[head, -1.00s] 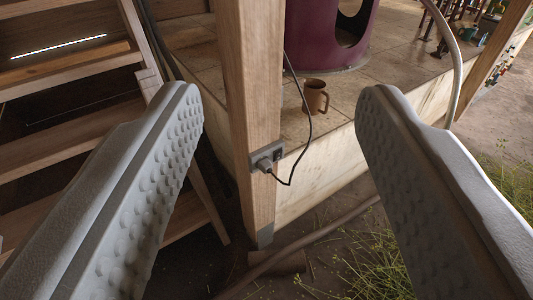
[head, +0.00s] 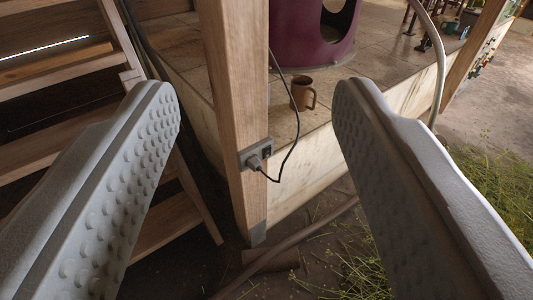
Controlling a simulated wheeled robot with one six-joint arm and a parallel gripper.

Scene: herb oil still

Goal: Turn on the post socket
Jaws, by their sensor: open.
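The post socket (head: 266,147) is a small grey box fixed to a wooden post (head: 231,90), a little left of the picture's middle. A grey plug (head: 254,161) sits in its left part, and a dark cable (head: 295,128) loops from it up to the right. A small dark part, perhaps the switch, shows at the socket's right; its position is too small to tell. My gripper (head: 257,100) is open and empty. Its two grey studded fingers stand left and right of the post in the picture, apart from the socket.
A brown mug (head: 302,93) stands on the tiled platform (head: 386,65) behind the post, near a purple round vessel (head: 312,35). Wooden steps (head: 50,145) are at left. A pipe (head: 290,250) crosses the ground below. Grass (head: 495,185) grows at right.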

